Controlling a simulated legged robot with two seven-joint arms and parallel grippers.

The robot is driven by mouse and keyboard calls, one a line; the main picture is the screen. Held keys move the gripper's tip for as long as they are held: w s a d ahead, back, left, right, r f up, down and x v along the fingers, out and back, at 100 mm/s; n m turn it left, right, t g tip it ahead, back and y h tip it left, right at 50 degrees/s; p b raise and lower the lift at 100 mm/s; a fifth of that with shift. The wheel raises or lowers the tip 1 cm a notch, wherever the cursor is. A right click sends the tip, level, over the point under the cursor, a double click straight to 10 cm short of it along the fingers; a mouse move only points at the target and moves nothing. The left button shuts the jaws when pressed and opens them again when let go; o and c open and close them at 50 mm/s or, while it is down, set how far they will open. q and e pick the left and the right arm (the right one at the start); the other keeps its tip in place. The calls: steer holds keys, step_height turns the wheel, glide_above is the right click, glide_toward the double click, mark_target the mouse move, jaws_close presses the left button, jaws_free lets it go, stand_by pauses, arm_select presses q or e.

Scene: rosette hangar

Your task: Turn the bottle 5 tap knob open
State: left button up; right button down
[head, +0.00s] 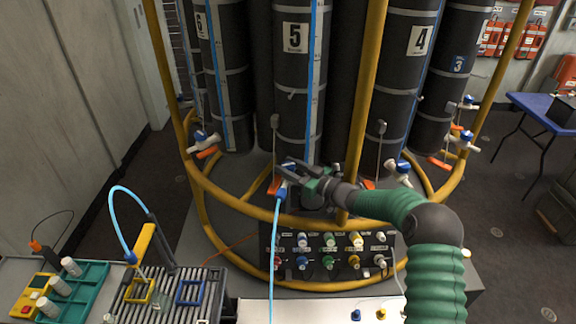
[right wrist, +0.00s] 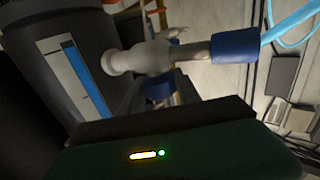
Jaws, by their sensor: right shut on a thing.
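Bottle 5 (head: 290,75) is a tall dark cylinder with a white "5" label and a blue stripe, upright at the back centre. My right gripper (head: 289,168) reaches in from the right to its tap, low at the bottle's front. It is shut on the tap's knob, mostly hidden by the fingers in the head view. In the right wrist view, the pale tap body (right wrist: 155,57) has a blue knob (right wrist: 159,103) just beyond my gripper and a blue collar (right wrist: 236,47) with a light-blue hose (right wrist: 290,25). The knob's angle is hard to tell. My left gripper is out of view.
A yellow rail frame (head: 240,217) rings the bottles, with one upright just right of bottle 5. Bottle 6 (head: 226,80) and bottle 4 (head: 408,90) stand either side. A valve panel (head: 328,274) sits below. A ribbed rack (head: 190,313) is at lower left.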

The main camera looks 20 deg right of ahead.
mark_target(289, 164)
steer(key=shift+d, duration=0.1)
steer(key=c, duration=0.9)
jaws_free()
steer(key=shift+o, duration=0.2)
steer(key=shift+r, duration=0.3)
step_height(289, 164, up, 3)
steer(key=shift+f, duration=0.1)
steer(key=s+a+r+b, duration=0.1)
steer(key=s+a, duration=0.3)
steer(key=s, duration=1.1)
steer(key=shift+a+r+b, duration=0.15)
steer(key=shift+r+b, duration=0.05)
steer(key=shift+b, duration=0.15)
